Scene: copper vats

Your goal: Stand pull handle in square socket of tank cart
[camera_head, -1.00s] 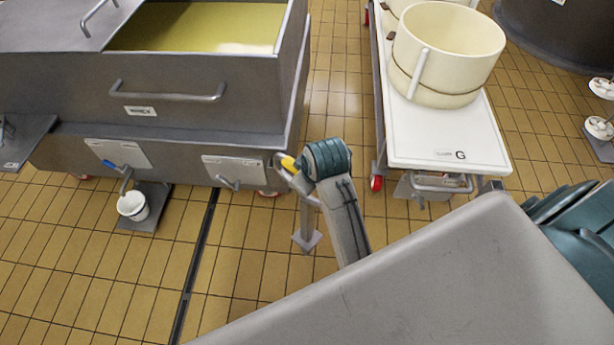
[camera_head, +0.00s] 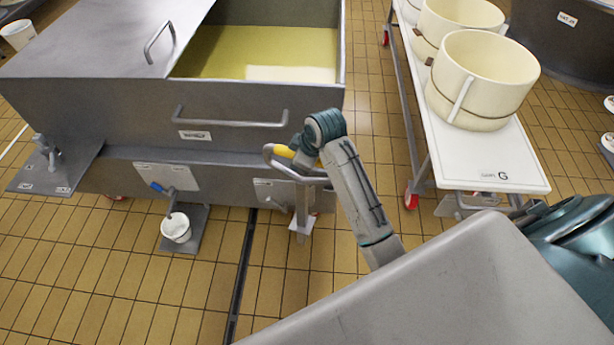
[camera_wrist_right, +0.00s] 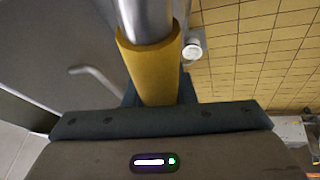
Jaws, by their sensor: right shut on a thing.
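The pull handle (camera_head: 302,212) is a steel post with a looped top, a yellow grip and a small flat plate low on it. My right gripper (camera_head: 292,153) is shut on the yellow grip, which also fills the jaws in the right wrist view (camera_wrist_right: 152,72). The handle looks upright in front of the grey tank cart (camera_head: 110,120), which holds yellow liquid. I cannot tell its distance from the tank's side. I cannot make out the square socket. My left gripper is not in view.
A white table cart (camera_head: 490,178) with cream tubs (camera_head: 482,80) stands to the right. A white bucket (camera_head: 176,228) sits below a blue-handled valve on the tank's front. A grey shelf plate (camera_head: 55,178) juts out at left. Tiled floor in front is clear.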

